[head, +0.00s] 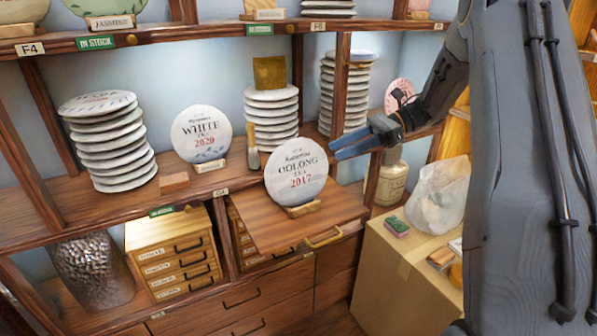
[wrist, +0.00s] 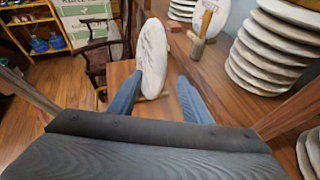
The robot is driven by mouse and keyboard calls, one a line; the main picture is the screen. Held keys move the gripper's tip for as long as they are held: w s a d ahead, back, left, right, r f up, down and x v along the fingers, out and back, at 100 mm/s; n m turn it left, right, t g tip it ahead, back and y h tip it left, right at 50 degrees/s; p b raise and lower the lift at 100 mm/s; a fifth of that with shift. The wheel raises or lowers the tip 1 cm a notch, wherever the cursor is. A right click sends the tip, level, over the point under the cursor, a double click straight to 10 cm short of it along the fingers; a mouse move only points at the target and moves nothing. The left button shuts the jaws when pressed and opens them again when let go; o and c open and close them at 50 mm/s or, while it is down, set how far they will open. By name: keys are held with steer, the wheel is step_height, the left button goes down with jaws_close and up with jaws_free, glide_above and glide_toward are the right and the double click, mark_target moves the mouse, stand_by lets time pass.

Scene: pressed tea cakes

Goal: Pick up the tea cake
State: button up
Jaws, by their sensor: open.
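The tea cake (head: 297,171) is a round white disc reading "OOLONG TEA 2017". It stands upright on a small wooden stand (head: 302,209) on a pulled-out wooden board. My gripper (head: 358,144) is at its right in the head view, with blue fingers pointing at it. In the wrist view the tea cake (wrist: 152,62) shows nearly edge-on, between the lines of the two blue fingers (wrist: 155,98). The fingers are apart, and I cannot tell whether they touch it.
A white tea cake (head: 201,134) stands at the left rear. Stacks of wrapped cakes (head: 108,142) fill the shelf. A cardboard box (head: 400,285) with a plastic bag (head: 438,196) is at right.

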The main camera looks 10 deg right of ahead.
mark_target(324, 157)
steer(key=p+x, duration=0.2)
steer(key=x, duration=0.1)
steer(key=p+x, duration=0.1)
steer(key=shift+s+a+f, duration=0.1)
steer(key=shift+s+a, duration=0.15)
steer(key=shift+s, duration=0.05)
steer(key=shift+w+a+f, duration=0.1)
steer(key=shift+a+f, duration=0.05)
steer(key=shift+a, duration=0.05)
jaws_close()
